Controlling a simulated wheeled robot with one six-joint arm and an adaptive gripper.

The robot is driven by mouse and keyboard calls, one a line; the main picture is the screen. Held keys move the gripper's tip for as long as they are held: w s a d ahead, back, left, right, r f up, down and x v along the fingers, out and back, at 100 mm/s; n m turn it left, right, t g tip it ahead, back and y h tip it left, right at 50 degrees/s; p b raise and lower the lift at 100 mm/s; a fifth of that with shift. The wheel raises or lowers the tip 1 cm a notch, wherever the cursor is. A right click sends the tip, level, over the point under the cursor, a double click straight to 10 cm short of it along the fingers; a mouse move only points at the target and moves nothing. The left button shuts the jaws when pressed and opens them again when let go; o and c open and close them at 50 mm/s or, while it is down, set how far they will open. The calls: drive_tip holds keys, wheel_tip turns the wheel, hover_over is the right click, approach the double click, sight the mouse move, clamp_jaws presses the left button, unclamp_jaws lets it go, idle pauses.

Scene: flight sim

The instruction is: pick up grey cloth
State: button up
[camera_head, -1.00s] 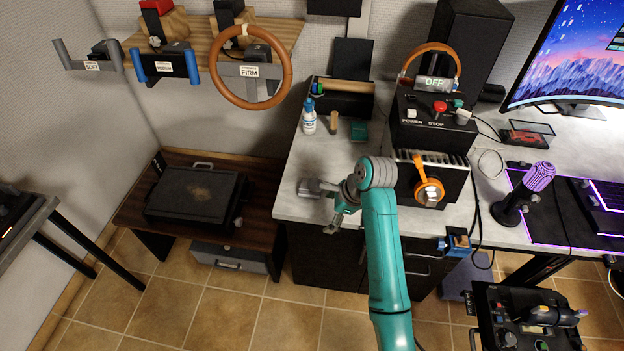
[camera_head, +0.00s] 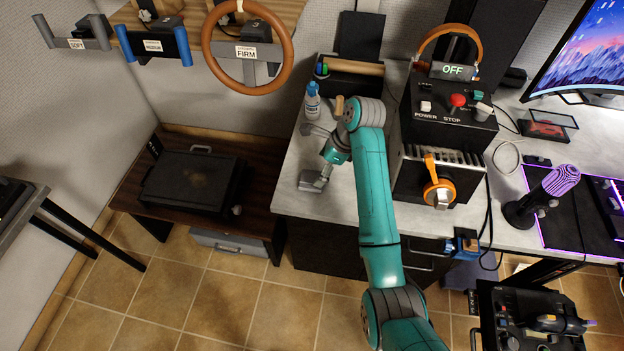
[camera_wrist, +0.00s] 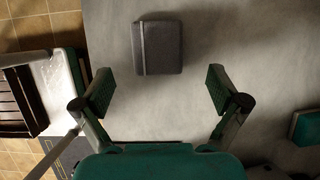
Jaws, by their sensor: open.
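The grey cloth (camera_wrist: 158,47) is a dark grey, folded, roughly square pad with a pale line near one side. It lies flat on the light grey worktop (camera_wrist: 190,110), above the gap between my fingers in the wrist view. In the head view, a grey shape that looks like the cloth (camera_head: 309,183) lies near the front left of the worktop, partly covered by a finger. My gripper (camera_wrist: 160,92) is open and empty, with its fingers apart on either side of the cloth's line. It also shows over the worktop in the head view (camera_head: 318,150).
A white-blue bottle (camera_head: 312,103) and a black caddy (camera_head: 350,86) stand behind my gripper. A control box (camera_head: 450,112) with an orange-handled unit (camera_head: 438,188) stands to the right. The worktop's left and front edges are close, with a low brown bench (camera_head: 255,205) at left.

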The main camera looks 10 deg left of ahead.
sight(312, 179)
drive_tip(key=shift+x, duration=2.55)
drive_tip(key=shift+s+a, duration=0.1)
drive_tip(key=shift+s, duration=0.05)
drive_tip(key=c, duration=1.1)
